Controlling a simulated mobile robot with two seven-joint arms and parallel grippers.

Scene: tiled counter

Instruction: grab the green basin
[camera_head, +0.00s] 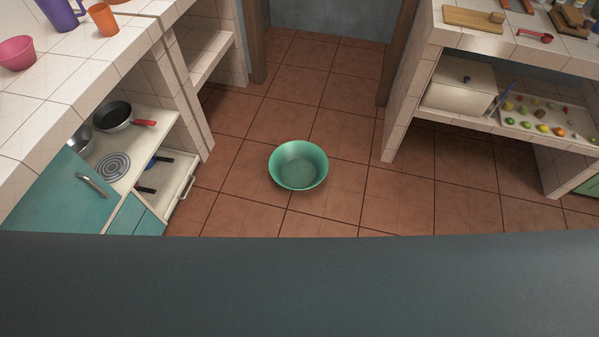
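The green basin (299,166) is a round, wide-rimmed bowl. It stands upright on the brown tiled floor in the middle of the camera_head view, and looks empty. Nothing touches it. Neither of my grippers shows in this view. A broad dark grey surface fills the bottom of the picture and hides the floor closest to me.
A tiled counter (60,85) runs along the left, with a pink bowl (16,53), an orange cup (103,19) and a stove with a pan (112,116). A tiled counter (470,33) with a lower shelf stands at the right. The floor (345,130) around the basin is clear.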

